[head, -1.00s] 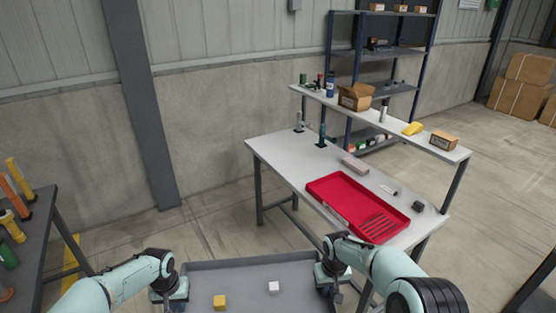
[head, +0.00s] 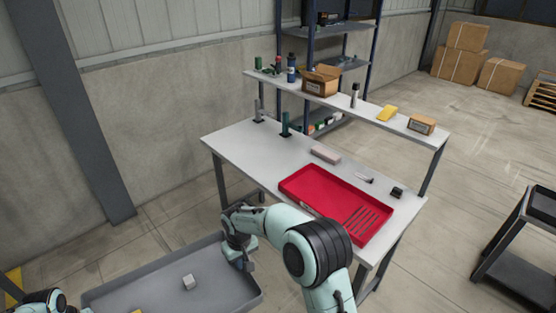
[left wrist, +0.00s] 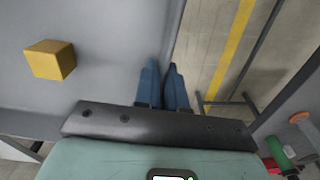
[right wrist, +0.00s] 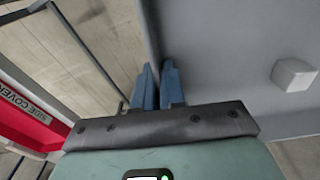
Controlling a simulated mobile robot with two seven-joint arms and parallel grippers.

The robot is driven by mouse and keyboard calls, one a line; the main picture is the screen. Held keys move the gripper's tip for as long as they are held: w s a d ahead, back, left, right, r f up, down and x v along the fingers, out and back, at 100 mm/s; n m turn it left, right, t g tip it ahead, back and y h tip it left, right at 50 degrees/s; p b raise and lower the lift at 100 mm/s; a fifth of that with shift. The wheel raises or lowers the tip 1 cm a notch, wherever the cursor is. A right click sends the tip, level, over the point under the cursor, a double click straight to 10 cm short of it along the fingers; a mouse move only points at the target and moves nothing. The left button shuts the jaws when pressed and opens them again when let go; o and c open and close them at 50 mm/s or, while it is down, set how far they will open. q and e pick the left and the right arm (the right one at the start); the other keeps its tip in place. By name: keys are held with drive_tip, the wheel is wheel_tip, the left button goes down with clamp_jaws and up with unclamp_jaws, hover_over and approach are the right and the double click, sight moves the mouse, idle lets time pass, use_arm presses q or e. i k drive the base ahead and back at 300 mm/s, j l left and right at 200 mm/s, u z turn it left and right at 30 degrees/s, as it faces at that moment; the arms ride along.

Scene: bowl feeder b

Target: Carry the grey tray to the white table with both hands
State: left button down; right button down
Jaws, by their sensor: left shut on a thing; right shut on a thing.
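The grey tray (head: 160,281) is at the bottom left of the head view, held up in front of me. A white cube (head: 189,282) and a yellow cube (left wrist: 50,60) lie in it. My right gripper (head: 243,262) is shut on the tray's right wall; its blue fingers (right wrist: 158,88) straddle that wall in the right wrist view. My left gripper (left wrist: 163,88) is shut on the opposite wall, seen in the left wrist view. In the head view the left hand is mostly cut off at the bottom left corner. The white table (head: 258,165) stands beyond the tray, to the right.
A red tray (head: 335,203) covers much of the table's right half. The table's left part is clearer. A raised shelf with a cardboard box (head: 321,80) runs behind. A dark cart (head: 520,240) stands far right.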

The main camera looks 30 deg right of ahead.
sight(244, 151)
drive_tip(key=i+j, duration=0.1)
drive_tip(key=i, duration=0.7)
drive_tip(key=i+z, duration=0.35)
drive_tip(key=i, duration=0.4)
drive_tip(key=i+j+z, duration=0.1)
drive_tip(key=i+z, duration=0.2)
drive_tip(key=i, duration=0.5)
drive_tip(key=i+z, duration=0.4)
drive_tip(key=i+j+z, duration=0.15)
drive_tip(key=z, duration=0.25)
drive_tip(key=i+j+z, duration=0.2)
drive_tip(key=z, duration=0.25)
drive_tip(key=i+j+z, duration=0.2)
drive_tip(key=j+z, duration=0.2)
drive_tip(key=i+j+z, duration=0.15)
drive_tip(key=j+z, duration=0.25)
drive_tip(key=l, duration=0.1)
